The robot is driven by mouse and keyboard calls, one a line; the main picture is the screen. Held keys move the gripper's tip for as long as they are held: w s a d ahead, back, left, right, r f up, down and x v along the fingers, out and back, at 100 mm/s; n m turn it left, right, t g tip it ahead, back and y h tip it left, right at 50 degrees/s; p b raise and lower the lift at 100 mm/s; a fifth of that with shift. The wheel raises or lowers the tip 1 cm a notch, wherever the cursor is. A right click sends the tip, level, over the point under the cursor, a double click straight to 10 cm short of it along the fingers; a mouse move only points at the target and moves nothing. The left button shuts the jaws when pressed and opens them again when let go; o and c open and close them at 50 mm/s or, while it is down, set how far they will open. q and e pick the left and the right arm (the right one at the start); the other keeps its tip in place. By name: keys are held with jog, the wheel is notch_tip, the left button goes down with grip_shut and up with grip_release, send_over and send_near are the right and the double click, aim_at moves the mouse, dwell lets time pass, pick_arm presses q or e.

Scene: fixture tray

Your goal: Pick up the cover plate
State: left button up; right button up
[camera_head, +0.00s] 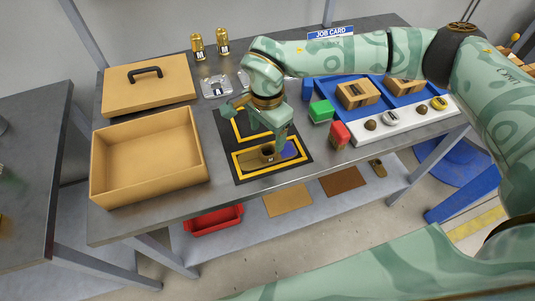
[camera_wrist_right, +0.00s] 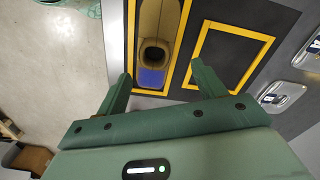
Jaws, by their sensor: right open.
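An olive part (camera_head: 258,160) with a dark oval opening and a blue end lies in a yellow-outlined area of the black mat (camera_head: 228,140); it also shows in the right wrist view (camera_wrist_right: 159,22). My right gripper (camera_head: 272,143) is open and empty above its blue end, fingers apart on either side in the wrist view (camera_wrist_right: 161,75). Silver plates with labels lie behind the mat: one (camera_head: 216,87) is clear, another is partly behind my arm. They also show at the right of the wrist view (camera_wrist_right: 281,96). I cannot tell which part is the cover plate. My left gripper is out of view.
An open tan box (camera_head: 150,191) stands left of the mat, with its handled lid (camera_head: 120,97) behind it. Brass cylinders (camera_head: 197,47) stand at the back. Green (camera_head: 321,111) and red (camera_head: 340,134) blocks and a blue tray stand right.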

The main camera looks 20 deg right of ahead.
aim_at(268, 148)
jog(key=f, duration=0.2)
jog(key=s+f, duration=0.1)
jog(key=f, duration=0.1)
jog(key=shift+f+b, duration=0.25)
jog(key=shift+b, duration=0.05)
jog(key=shift+f, duration=0.55)
jog(key=c, duration=1.3)
